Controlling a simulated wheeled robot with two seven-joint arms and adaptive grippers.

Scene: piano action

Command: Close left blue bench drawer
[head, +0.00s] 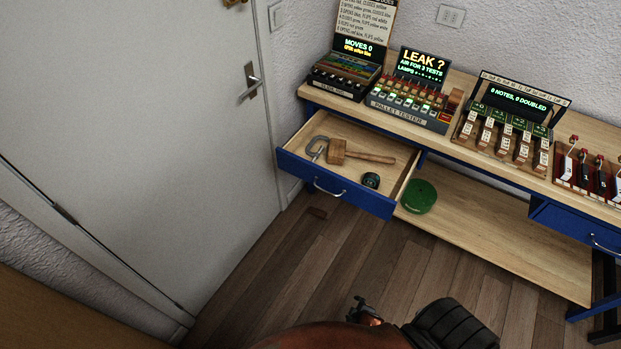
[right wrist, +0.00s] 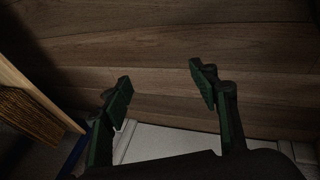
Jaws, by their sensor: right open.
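The left blue bench drawer (head: 337,187) stands pulled out from the bench in the head view, with a silver bar handle (head: 329,188) on its front. Inside it lie a wooden mallet (head: 350,154), a grey C-shaped clamp (head: 317,147) and a small dark round item (head: 370,180). My right gripper (right wrist: 162,88) is open and empty in the right wrist view, with the wood floor beyond its fingers. In the head view a dark part of my arm shows at the bottom edge, well apart from the drawer. My left gripper is not in view.
The wooden bench top (head: 460,95) carries several lit devices along the wall. A green round object (head: 419,196) sits on the lower shelf (head: 490,230). The right blue drawer (head: 575,228) looks shut. A grey door (head: 140,120) is at left.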

